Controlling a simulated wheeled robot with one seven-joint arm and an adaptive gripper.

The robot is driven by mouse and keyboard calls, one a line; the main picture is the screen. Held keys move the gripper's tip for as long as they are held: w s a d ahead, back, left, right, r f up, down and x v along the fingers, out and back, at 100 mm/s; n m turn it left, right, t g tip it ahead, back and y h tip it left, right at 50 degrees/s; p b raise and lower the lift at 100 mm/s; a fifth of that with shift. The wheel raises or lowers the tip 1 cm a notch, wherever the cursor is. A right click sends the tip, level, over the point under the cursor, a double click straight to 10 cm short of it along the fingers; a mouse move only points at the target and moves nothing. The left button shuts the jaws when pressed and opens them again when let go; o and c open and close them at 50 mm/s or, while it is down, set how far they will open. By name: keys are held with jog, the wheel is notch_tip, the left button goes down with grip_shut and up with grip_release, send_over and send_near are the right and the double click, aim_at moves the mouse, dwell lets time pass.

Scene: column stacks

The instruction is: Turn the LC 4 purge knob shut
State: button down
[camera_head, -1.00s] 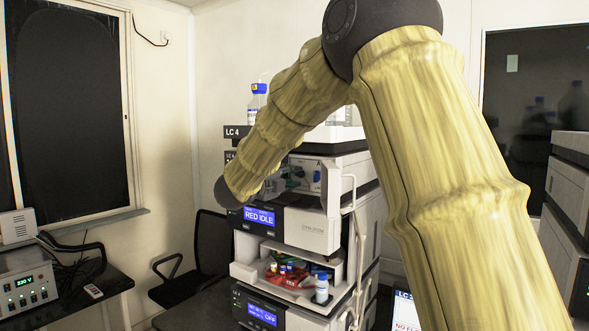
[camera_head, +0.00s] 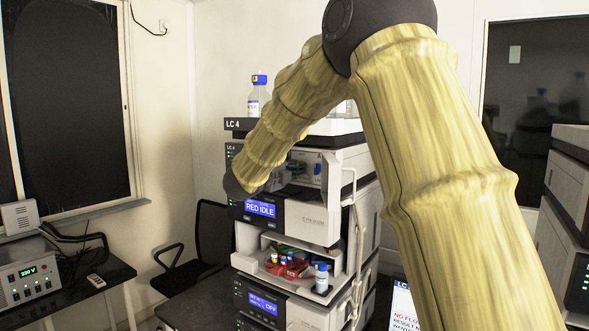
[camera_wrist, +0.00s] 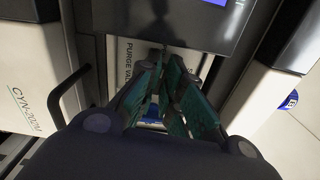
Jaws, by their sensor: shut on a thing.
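The LC 4 stack stands mid-picture in the head view, with its LC 4 sign (camera_head: 234,124) at the top left and a blue RED IDLE screen (camera_head: 260,208) lower down. My arm crosses in front of it and hides my gripper there. In the wrist view my gripper (camera_wrist: 170,72), with green ribbed finger pads, reaches to a pale panel marked PURGE VALVE (camera_wrist: 127,62). The fingers are closed in on the purge knob at this panel. The knob itself is hidden between the pads, so its turned position does not show.
A dark screen unit (camera_wrist: 195,22) overhangs the fingers in the wrist view. A black handle (camera_wrist: 68,95) sticks out at left. A shelf with small vials (camera_head: 288,265) and a capped bottle (camera_head: 322,278) sits below the RED IDLE unit. A blue-capped bottle (camera_head: 259,95) stands on top.

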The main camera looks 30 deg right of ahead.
jog(key=shift+d+f+m+b, duration=0.15)
jog(key=shift+m+b, duration=0.15)
jog(key=shift+b, duration=1)
jog(key=shift+f+b, duration=0.1)
jog(key=shift+b, duration=0.5)
jog(key=m+b, duration=0.1)
jog(key=b, duration=0.3)
jog(key=shift+m, duration=0.3)
jog(key=m+b, duration=0.3)
jog(key=b, duration=0.5)
jog(key=m+b, duration=0.4)
jog(key=b, duration=0.7)
jog(key=shift+s+m, duration=0.1)
jog(key=shift+m, duration=0.2)
jog(key=m+b, duration=0.5)
jog(key=b, duration=0.5)
jog(key=shift+d, duration=0.1)
jog(key=shift+r+m+b, duration=0.25)
jog(key=shift+m+b, duration=0.45)
jog(key=shift+b, duration=0.35)
jog(key=shift+s, duration=0.1)
jog(key=shift+r+m+b, duration=0.2)
jog(key=shift+m+b, duration=0.2)
jog(key=shift+b, duration=0.05)
